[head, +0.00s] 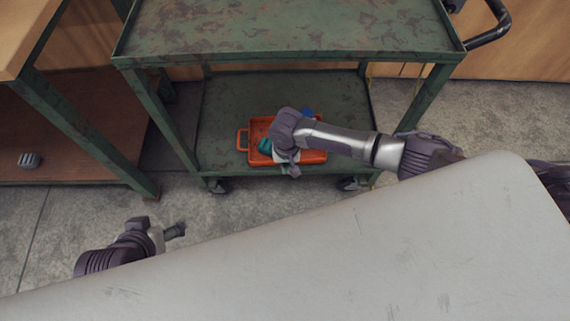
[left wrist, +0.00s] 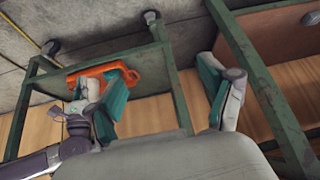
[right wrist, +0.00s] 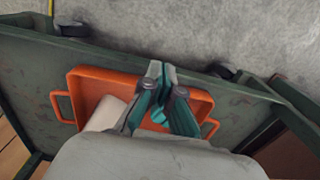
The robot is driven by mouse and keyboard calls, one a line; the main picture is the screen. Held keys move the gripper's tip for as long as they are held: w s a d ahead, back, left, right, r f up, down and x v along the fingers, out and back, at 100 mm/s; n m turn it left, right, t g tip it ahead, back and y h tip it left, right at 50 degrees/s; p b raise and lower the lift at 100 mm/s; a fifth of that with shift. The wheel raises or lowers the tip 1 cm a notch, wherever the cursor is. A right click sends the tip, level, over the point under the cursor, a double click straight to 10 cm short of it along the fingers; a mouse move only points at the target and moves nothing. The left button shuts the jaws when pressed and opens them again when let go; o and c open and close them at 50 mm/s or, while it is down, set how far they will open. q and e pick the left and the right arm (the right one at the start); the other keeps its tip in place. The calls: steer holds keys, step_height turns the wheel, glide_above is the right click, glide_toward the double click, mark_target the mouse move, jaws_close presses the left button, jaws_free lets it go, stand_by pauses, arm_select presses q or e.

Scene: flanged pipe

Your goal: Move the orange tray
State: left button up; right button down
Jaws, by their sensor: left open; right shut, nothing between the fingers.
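The orange tray (head: 313,157) sits on the lower shelf of the green cart, near the shelf's front edge. It has a loop handle at each end, and both show in the right wrist view (right wrist: 95,74). It also shows in the left wrist view (left wrist: 130,74). My right gripper (head: 291,168) is shut and empty at the tray's front long side, its fingertips (right wrist: 159,70) overlapping that rim; I cannot tell whether they touch it. My left gripper (head: 180,230) is open and empty, out over the floor, away from the tray; its spread fingers show in the left wrist view (left wrist: 165,88).
A teal thing (head: 265,147) and a blue thing (head: 307,112) lie in the tray; a whitish thing (right wrist: 106,114) shows there too. The cart's top shelf (head: 290,28) overhangs, with posts (head: 172,125) beside the opening. A wooden shelf unit (head: 75,130) stands left.

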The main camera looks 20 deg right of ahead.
steer(key=w+f+b, duration=0.1)
steer(key=f, duration=0.1)
steer(key=w+f+b, duration=0.1)
steer(key=f+b, duration=0.1)
steer(key=w+d+f+b, duration=0.1)
steer(key=f, duration=0.1)
steer(key=shift+w+f+b, duration=0.15)
steer(key=shift+w+b, duration=0.05)
steer(key=shift+b, duration=0.15)
arm_select(q)
steer(key=w+d+r+t+h, duration=0.2)
steer(key=w+r+t, duration=0.3)
steer(key=r, duration=0.3)
steer(key=w+d+r+t+h, duration=0.2)
steer(key=w+r+t, duration=0.3)
steer(key=r+t, duration=0.3)
steer(key=shift+w+d+r+m+t, duration=0.3)
steer(key=shift+w+d+r, duration=0.1)
steer(key=shift+d+r, duration=0.35)
arm_select(e)
steer(key=shift+w+d, duration=0.1)
steer(key=shift+w, duration=0.15)
